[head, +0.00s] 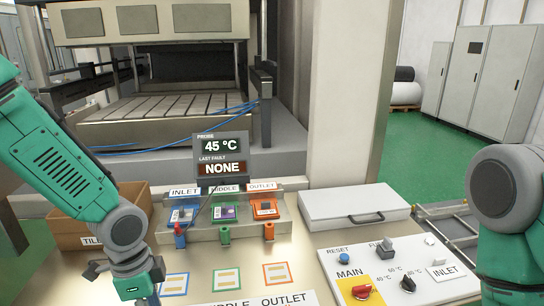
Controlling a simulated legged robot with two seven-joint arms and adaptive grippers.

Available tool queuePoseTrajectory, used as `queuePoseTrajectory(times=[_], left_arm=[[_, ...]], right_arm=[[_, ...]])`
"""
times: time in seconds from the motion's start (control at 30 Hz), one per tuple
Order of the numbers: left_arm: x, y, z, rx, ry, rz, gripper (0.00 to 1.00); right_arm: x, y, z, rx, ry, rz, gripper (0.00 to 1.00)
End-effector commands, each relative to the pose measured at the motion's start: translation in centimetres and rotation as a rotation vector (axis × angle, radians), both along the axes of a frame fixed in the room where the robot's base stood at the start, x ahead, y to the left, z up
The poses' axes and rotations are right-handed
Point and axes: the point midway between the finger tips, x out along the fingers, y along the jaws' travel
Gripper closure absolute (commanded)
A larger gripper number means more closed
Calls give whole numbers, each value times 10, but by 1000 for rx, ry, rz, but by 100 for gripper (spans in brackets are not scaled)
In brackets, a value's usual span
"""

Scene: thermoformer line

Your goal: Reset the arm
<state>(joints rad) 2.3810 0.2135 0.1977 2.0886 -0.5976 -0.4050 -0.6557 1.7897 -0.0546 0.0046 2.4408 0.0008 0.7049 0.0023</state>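My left arm comes in from the left and bends down at a grey joint. Its wrist end (138,284) hangs over the front left of the table, beside the blue-outlined card. The fingers are mostly cut off by the bottom edge, so I cannot tell whether they are open or shut. My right arm shows only as a grey joint and green link at the right edge; its gripper is out of view. The white control panel (329,266) lies at the front right, with a blue RESET button (344,257) and a red MAIN switch (362,291) on yellow.
A rack (200,233) labelled INLET, MIDDLE and OUTLET holds blue, green and orange units. A display (222,157) above reads 45 °C and NONE. A cardboard box (75,242) stands left. A closed white case (352,203) lies right. Outlined cards (226,279) lie in front.

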Motion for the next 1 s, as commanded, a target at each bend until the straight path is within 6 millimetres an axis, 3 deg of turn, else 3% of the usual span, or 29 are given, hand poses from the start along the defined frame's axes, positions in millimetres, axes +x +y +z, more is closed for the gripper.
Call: queuePoseTrajectory(times=[0.1,0.23,0.4,0.63,0.7,1.0], left_arm=[[-52,-15,-65,-68,81,251,69],[-113,-17,-124,-87,127,613,69],[-172,-1,-163,-32,114,954,69],[-239,38,-184,91,24,1275,69],[-227,35,-205,71,14,1259,69],[-218,31,-271,61,-3,1224,69]], right_arm=[[0,0,0,0,0,0,60],[0,0,0,0,0,0,60],[0,0,0,0,0,0,60],[0,0,0,0,0,0,60],[0,0,-22,0,-1,0,60],[0,0,-90,0,0,0,60]])
